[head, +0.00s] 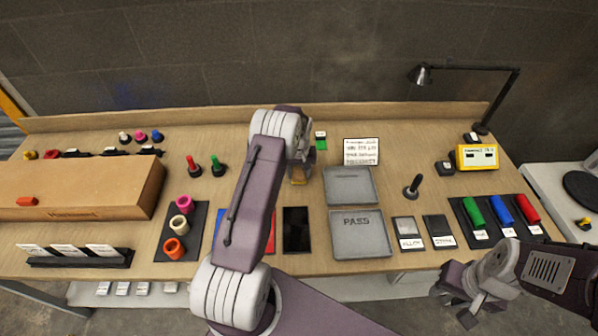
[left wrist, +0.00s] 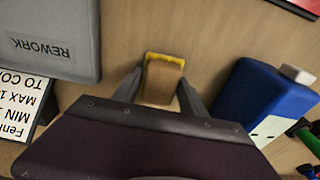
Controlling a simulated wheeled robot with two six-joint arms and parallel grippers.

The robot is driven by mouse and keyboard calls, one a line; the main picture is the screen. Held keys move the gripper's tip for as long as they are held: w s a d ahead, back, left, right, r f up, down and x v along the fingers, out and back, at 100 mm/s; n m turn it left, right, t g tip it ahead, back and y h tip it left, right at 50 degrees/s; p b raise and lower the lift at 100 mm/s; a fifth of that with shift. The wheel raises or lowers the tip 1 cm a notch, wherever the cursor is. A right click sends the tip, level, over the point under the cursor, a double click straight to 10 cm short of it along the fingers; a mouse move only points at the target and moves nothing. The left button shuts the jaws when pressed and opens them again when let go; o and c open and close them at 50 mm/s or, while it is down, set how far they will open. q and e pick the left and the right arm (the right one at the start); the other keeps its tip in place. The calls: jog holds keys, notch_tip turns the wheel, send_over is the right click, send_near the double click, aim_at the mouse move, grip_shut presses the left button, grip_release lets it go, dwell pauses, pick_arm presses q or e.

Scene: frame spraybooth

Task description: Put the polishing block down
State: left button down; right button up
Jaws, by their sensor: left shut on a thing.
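The polishing block, a small tan block with a yellow edge (left wrist: 162,80), is between the two fingers of my left gripper (left wrist: 158,91) in the left wrist view. The gripper is shut on it. In the head view my left gripper (head: 299,168) is over the middle of the bench, with the block (head: 298,177) partly showing below it. Whether the block touches the bench is hard to tell. My right gripper (head: 468,300) is empty, with its fingers apart, in front of the bench at the right.
A grey REWORK tray (left wrist: 55,35) lies left of the block in the wrist view, and a blue box (left wrist: 262,100) right of it. In the head view a PASS tray (head: 361,242), a dark panel (head: 295,231) and a written card (head: 361,151) are near. Bare wood surrounds the block.

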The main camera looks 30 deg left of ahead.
pick_arm(q)
jog(key=shift+f+b, duration=0.3)
jog(key=shift+b, duration=0.05)
jog(key=c, duration=0.7)
grip_release()
jog(key=shift+s+d+r, duration=0.1)
jog(key=shift+s, duration=0.05)
jog(key=shift+c, duration=0.2)
jog(key=shift+o, duration=0.5)
jog(key=shift+d, duration=0.1)
jog(key=shift+s, duration=0.1)
